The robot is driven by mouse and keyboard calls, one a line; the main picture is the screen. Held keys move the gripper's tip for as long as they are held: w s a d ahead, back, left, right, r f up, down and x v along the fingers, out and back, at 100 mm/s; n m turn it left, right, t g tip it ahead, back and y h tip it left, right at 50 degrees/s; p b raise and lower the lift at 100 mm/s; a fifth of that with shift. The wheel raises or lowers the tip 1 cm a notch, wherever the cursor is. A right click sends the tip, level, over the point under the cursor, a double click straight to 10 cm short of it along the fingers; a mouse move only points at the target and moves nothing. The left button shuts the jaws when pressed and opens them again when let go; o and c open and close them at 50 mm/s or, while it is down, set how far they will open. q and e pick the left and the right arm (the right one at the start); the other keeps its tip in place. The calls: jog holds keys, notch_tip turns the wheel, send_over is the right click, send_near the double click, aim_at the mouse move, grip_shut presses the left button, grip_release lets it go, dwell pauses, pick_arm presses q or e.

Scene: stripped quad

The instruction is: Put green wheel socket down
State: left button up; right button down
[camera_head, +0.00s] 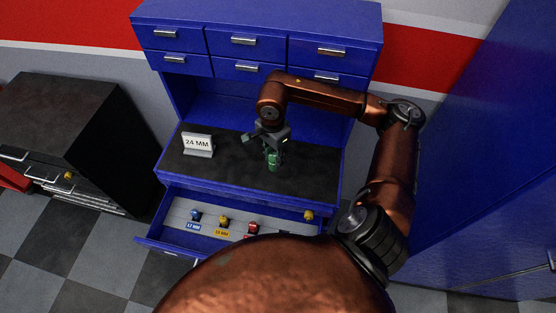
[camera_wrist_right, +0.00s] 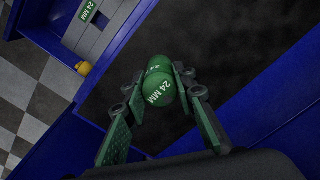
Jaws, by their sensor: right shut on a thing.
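The green wheel socket (camera_head: 272,161), marked 24 MM, is between the fingers of my right gripper (camera_head: 273,153) over the dark worktop (camera_head: 235,181). In the right wrist view the green socket (camera_wrist_right: 158,85) sits between the two fingertips (camera_wrist_right: 158,88), which are shut on it. I cannot tell whether its lower end touches the worktop. A white sign (camera_head: 197,144) reading 24 MM stands on the worktop to the left of the gripper. My left gripper is not in view.
The open drawer (camera_head: 185,236) below the worktop holds blue, yellow and red sockets with labels. A green 24 MM label (camera_wrist_right: 88,11) shows in the right wrist view. A black cabinet (camera_head: 75,115) stands at left. Worktop around the gripper is clear.

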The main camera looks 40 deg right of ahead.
jog(key=d+f, duration=0.1)
jog(key=f, duration=0.1)
jog(key=w+d+f, duration=0.1)
jog(key=d, duration=0.1)
jog(key=shift+f, duration=0.35)
notch_tip(320, 180, down, 3)
jog(key=shift+d+f+p, duration=0.1)
jog(key=shift+p, duration=0.75)
jog(key=shift+f+b, duration=0.35)
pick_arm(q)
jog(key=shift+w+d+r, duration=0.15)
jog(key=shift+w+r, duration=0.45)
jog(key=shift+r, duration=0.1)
pick_arm(e)
jog(key=c, duration=1.6)
grip_release()
jog(key=shift+r, duration=0.1)
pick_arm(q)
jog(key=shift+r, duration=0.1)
pick_arm(e)
jog(key=shift+r, duration=0.1)
